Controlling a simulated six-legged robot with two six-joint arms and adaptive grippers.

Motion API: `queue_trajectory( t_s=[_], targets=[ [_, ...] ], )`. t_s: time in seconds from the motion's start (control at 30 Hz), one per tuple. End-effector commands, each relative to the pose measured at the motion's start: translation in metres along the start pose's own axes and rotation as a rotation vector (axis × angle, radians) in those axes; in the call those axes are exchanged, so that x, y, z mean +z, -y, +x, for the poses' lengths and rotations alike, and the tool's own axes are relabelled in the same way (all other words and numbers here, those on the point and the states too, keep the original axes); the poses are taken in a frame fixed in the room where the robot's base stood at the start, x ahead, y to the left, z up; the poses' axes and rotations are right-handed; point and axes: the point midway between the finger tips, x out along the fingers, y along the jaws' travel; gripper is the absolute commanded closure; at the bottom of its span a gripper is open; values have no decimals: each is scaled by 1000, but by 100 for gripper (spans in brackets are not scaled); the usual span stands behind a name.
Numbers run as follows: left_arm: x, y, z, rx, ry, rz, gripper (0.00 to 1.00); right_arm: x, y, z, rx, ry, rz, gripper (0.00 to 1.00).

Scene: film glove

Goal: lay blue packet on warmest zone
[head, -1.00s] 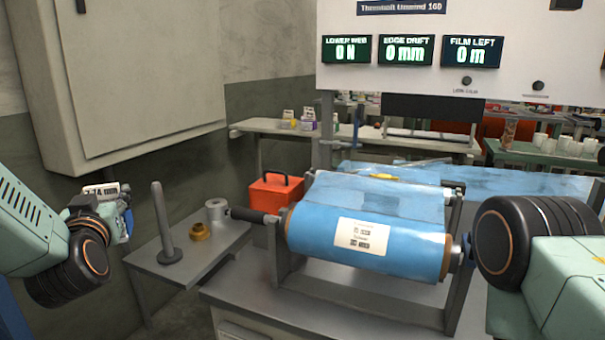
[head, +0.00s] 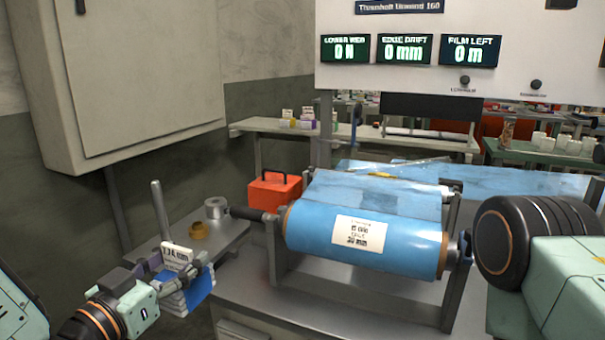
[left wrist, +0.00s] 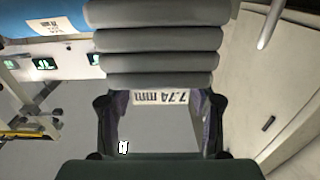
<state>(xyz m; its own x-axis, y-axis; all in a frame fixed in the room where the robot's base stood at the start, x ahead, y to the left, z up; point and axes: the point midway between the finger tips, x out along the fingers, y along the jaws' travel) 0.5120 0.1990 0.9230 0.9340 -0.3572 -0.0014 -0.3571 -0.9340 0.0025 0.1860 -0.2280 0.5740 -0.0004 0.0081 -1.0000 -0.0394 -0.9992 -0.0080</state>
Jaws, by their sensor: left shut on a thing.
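My left gripper (head: 172,277) is at the lower left of the head view, shut on a small blue-and-white piece (head: 200,287). A white label or readout (head: 177,254) at the gripper reads about "7.74 mm". In the left wrist view the same readout (left wrist: 163,97) shows upside down between the fingers. I cannot tell whether the held piece is the blue packet. I can make out no zone marked as warmest. My right arm shows at the right edge of the head view, but its gripper is out of view.
A blue film roll (head: 365,240) sits in a stand on the grey bench. A small side table (head: 225,245) holds an upright rod, a brass ring and a grey collar. An orange box (head: 275,193) stands behind. A grey cabinet (head: 140,80) is at left.

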Motion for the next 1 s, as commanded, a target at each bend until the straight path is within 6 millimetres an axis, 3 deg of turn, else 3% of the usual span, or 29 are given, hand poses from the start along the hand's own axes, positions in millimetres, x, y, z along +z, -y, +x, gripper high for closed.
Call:
queue_trajectory(
  t_s=[0.03,0.2,0.5,0.7,1.0],
  targets=[
    [18,-11,-11,38,9,-10,85,0,0,0,0,0,0,60],
    [59,-41,-44,134,8,-6,85,0,0,0,0,0,0,60],
    [109,-50,-73,140,3,1,85,0,0,0,0,0,0,60],
    [119,-51,-78,135,-1,3,85,0,0,0,0,0,0,60],
    [120,-51,-78,135,-1,3,85,0,0,0,0,0,0,60]
  ],
)
